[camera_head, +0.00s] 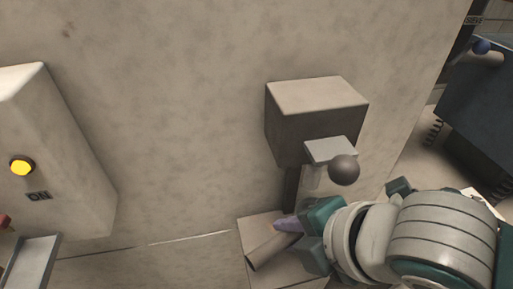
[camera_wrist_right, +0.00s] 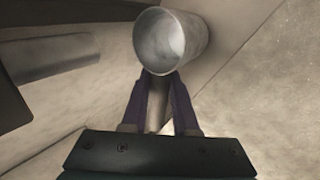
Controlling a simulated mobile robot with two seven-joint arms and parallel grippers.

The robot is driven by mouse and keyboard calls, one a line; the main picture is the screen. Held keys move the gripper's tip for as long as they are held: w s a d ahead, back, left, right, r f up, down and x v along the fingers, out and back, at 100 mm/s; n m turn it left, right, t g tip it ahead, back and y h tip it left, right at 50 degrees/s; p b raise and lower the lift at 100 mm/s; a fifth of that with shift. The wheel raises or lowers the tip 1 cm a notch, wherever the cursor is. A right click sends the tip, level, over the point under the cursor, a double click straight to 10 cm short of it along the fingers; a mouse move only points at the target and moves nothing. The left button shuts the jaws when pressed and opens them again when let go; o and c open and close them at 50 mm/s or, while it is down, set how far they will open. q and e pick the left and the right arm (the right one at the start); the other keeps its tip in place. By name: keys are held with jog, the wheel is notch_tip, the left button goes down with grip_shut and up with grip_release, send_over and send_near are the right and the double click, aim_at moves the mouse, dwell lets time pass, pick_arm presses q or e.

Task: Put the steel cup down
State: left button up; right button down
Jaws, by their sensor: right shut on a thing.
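The steel cup (camera_wrist_right: 178,42) is a grey, round, hollow vessel at the top middle of the right wrist view, its open mouth turned toward the camera. My right gripper (camera_wrist_right: 158,88) has its two purple fingers close together at the cup's near side, shut on it. A narrow grey piece shows between the fingers; I cannot tell whether it is part of the cup. In the head view my right gripper (camera_head: 285,222) is at the lower middle, beside a grey cylinder (camera_head: 272,246) that looks like the cup, tilted over a pale ledge. My left gripper is not in view.
A box-like housing (camera_head: 318,120) with a light plate and dark ball knob (camera_head: 343,170) stands just above my right gripper. A dark machine (camera_head: 485,110) stands at the right.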

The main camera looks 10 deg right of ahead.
aim_at(281, 237)
jog(key=shift+w+a, duration=0.3)
jog(key=shift+w, duration=0.45)
jog(key=shift+w+a+f+b, duration=0.15)
jog(key=shift+f+b, duration=0.2)
jog(key=shift+f, duration=1.4)
jog(key=c, duration=1.1)
grip_release()
jog(key=shift+f, duration=0.2)
jog(key=shift+c, duration=0.2)
jog(key=o, duration=0.5)
jog(key=shift+c, duration=0.2)
jog(key=shift+r, duration=0.1)
